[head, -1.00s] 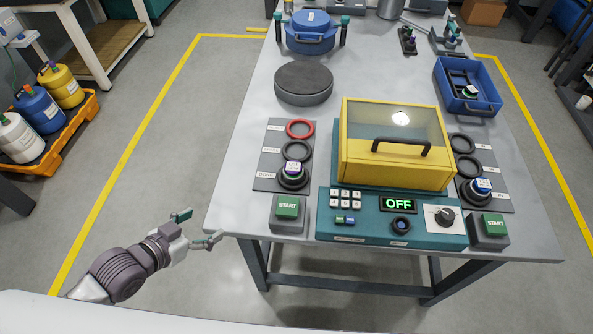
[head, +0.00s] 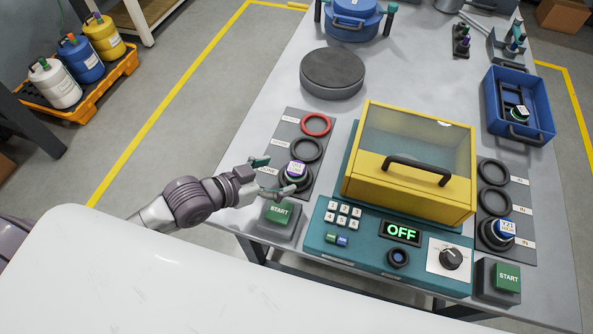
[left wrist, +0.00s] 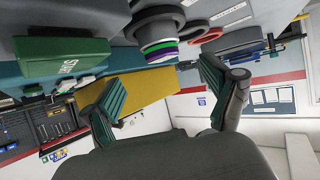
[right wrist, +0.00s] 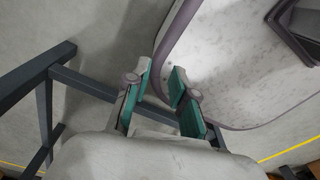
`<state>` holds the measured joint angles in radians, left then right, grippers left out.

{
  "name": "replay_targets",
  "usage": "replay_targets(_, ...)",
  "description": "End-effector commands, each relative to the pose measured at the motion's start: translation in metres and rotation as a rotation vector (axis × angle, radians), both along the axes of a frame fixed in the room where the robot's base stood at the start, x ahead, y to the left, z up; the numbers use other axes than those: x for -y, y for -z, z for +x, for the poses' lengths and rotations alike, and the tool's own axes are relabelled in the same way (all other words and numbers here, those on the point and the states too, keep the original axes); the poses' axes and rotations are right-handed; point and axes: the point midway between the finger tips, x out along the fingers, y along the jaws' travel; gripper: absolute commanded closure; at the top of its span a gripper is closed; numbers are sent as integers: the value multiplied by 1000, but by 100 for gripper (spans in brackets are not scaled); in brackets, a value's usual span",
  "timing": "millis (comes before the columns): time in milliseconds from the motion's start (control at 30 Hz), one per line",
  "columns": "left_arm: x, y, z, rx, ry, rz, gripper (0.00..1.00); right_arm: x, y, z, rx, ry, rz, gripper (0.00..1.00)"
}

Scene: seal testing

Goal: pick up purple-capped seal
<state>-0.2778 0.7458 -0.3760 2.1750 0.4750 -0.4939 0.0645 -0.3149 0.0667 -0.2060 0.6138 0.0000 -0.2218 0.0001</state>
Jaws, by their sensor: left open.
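The purple-capped seal (head: 296,172) stands on the dark left pad, in the black ring seat nearest the front. In the left wrist view the seal (left wrist: 158,40) shows its dark body with purple and green bands, ahead of the fingertips. My left gripper (head: 274,176) is open and empty, just left of the seal, with its fingers pointing toward it. I cannot tell whether a finger touches it. The left gripper's spread fingers (left wrist: 160,72) also show in the left wrist view. My right gripper (right wrist: 162,80) is open and empty, away from the table in its own wrist view.
A green START button box (head: 279,214) stands close below the left gripper. The yellow-lidded tester (head: 412,165) is right of the seal. A red ring (head: 316,124) and a black ring lie behind it. A blue-capped seal (head: 498,231) sits on the right pad.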

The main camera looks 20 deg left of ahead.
Motion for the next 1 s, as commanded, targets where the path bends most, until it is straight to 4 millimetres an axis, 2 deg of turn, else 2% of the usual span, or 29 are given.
replay_targets(367,17,18,28,0,0,-1,14,12,-6,23,34,1,-13,75)
replay_targets(600,31,35,49,0,0,1,14,14,-8,22,31,4,-15,75)
replay_targets(867,32,36,50,0,1,2,14,14,-7,17,24,3,-16,75)
replay_targets(1000,32,36,50,0,1,2,37,13,-7,14,21,2,-16,75)
